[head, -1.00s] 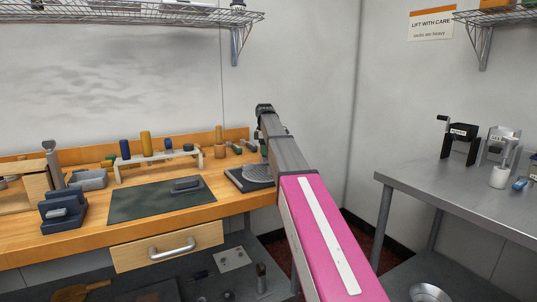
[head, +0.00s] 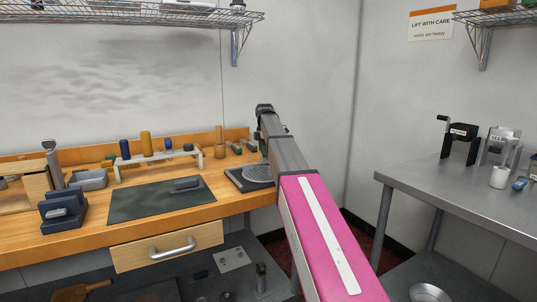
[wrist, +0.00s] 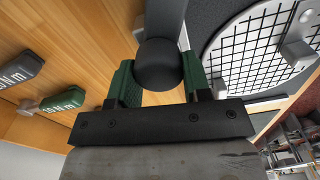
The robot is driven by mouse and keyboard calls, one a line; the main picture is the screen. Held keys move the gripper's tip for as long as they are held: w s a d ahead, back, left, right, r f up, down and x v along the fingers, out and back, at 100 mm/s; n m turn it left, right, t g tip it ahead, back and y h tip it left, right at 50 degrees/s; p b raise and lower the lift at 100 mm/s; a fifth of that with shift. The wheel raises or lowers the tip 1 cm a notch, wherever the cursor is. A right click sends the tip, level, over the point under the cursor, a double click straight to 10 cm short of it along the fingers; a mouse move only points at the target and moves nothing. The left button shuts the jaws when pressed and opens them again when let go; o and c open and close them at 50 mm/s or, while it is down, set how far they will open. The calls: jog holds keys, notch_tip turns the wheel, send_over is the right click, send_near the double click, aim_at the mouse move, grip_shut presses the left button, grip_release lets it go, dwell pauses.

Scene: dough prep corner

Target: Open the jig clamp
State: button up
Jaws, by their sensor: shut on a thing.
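The jig (head: 236,182) is a dark base with a round, gridded grey disc, at the right end of the wooden bench. My arm covers part of it in the head view. In the wrist view the gridded disc (wrist: 260,50) lies at the upper right. The clamp lever (wrist: 166,18) is a dark bar with a rounded black end, coming in from the top. My gripper (wrist: 158,72) has its green-padded fingers on both sides of that rounded end and is shut on it. In the head view the fingertips are hidden behind my arm.
Two labelled tools (wrist: 62,100) lie left of my gripper in the wrist view. A dark mat (head: 150,203), a peg rack (head: 160,160) and blue blocks (head: 62,212) occupy the bench. A drawer (head: 168,247) is below. A steel table (head: 440,195) stands right, across a floor gap.

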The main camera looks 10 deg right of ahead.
jog(key=shift+n, duration=1.3)
jog(key=shift+s+n, duration=0.1)
jog(key=shift+n, duration=1.1)
jog(key=shift+n, duration=1.3)
jog(key=shift+d, duration=0.1)
